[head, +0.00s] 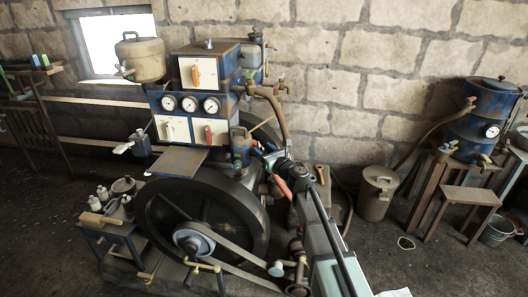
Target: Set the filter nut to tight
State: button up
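The engine (205,105) stands left of centre, with a large dark flywheel (160,228) and a belt (232,252) below. A small blue canister (240,152), perhaps the filter, is on the engine's right side above the flywheel. I cannot pick out the filter nut or its setting at this size. My arm reaches up from the bottom edge, and my gripper (266,160) is beside the canister on its right. Whether it touches anything there, and whether its fingers are open or shut, is too small and dark to tell.
A pipe (278,112) curves down just above my gripper. A red handle (282,186) lies close to my arm. A small table (112,229) with bottles stands at the left. A lidded can (376,192) and a blue drum (482,118) on a stand are to the right, with open floor between.

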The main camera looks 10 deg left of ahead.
jog(key=v, duration=1.4)
jog(key=shift+w, duration=0.1)
